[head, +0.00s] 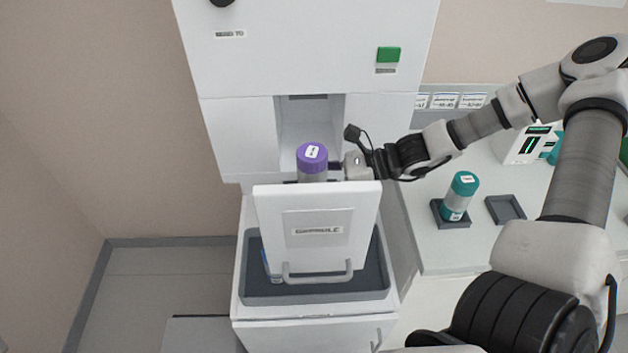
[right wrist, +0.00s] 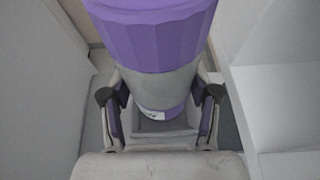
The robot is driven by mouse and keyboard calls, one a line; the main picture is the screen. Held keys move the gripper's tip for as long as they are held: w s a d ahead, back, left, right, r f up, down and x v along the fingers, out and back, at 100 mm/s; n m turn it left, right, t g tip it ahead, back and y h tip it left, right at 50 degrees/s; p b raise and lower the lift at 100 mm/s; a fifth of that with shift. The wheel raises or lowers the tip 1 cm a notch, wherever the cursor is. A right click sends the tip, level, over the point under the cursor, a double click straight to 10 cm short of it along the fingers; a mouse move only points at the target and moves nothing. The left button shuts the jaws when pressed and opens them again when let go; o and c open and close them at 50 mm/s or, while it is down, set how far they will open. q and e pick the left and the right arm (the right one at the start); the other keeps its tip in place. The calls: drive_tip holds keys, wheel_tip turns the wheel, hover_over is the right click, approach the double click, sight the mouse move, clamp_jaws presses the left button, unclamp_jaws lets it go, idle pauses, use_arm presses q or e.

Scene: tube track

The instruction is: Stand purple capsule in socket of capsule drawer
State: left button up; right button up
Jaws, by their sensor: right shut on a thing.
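The purple capsule (head: 312,160) has a purple lid with a white label and a grey body. It stands roughly upright behind the white front panel of the capsule drawer (head: 316,205), which hides its lower part in the head view. My right gripper (head: 338,168) is shut on the capsule from the right. In the right wrist view, the capsule (right wrist: 155,40) is between the two fingers of my right gripper (right wrist: 160,115). A grey-walled socket (right wrist: 180,143) shows around its lower end. I cannot tell whether the capsule rests on the socket's floor. My left gripper is out of view.
The white machine (head: 300,50) with a green button (head: 388,54) rises behind the drawer. A dark tray (head: 330,292) lies below the drawer front. On the right counter (head: 440,250), a teal capsule (head: 460,195) stands in a holder beside an empty holder (head: 506,209).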

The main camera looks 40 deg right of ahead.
drive_tip(key=shift+f, duration=0.4)
drive_tip(key=shift+f+b, duration=0.75)
drive_tip(key=shift+b, duration=0.2)
drive_tip(key=shift+f, duration=0.15)
drive_tip(key=o, duration=1.4)
drive_tip(key=shift+c, duration=0.2)
